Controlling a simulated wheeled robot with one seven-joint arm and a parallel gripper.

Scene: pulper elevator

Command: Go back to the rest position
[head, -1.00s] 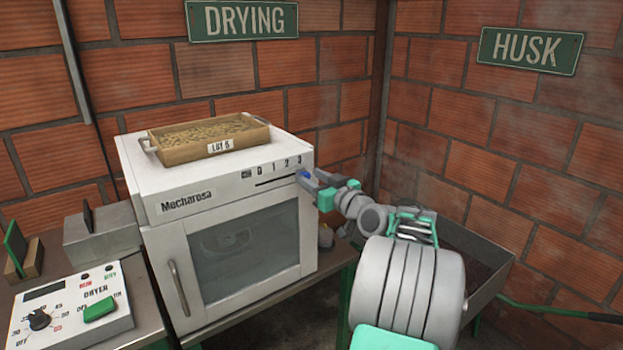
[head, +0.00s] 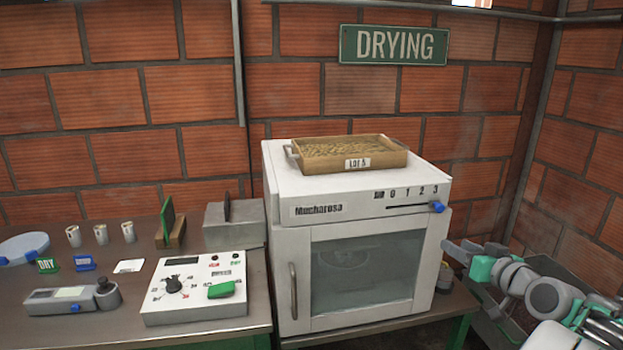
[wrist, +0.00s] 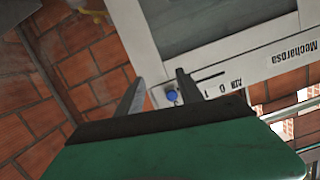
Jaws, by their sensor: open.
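My gripper (head: 460,248) is at the right of the dryer in the head view, below and to the right of the blue slider knob (head: 437,207). In the wrist view my gripper (wrist: 160,88) shows two dark fingers spread apart with nothing held. The blue knob (wrist: 171,95) shows between and beyond them. The white Mecharosa dryer (head: 300,225) has its glass door shut. Its knob is at the right end of the slot, past the 3. My gripper appears apart from the knob.
A wooden tray (head: 386,160) of beans labelled as a lot sits on the dryer. A control box (head: 195,305) with a green switch, a metal block (head: 235,232) and small tins (head: 101,234) stand on the left table. A metal bin (head: 590,275) is behind my arm.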

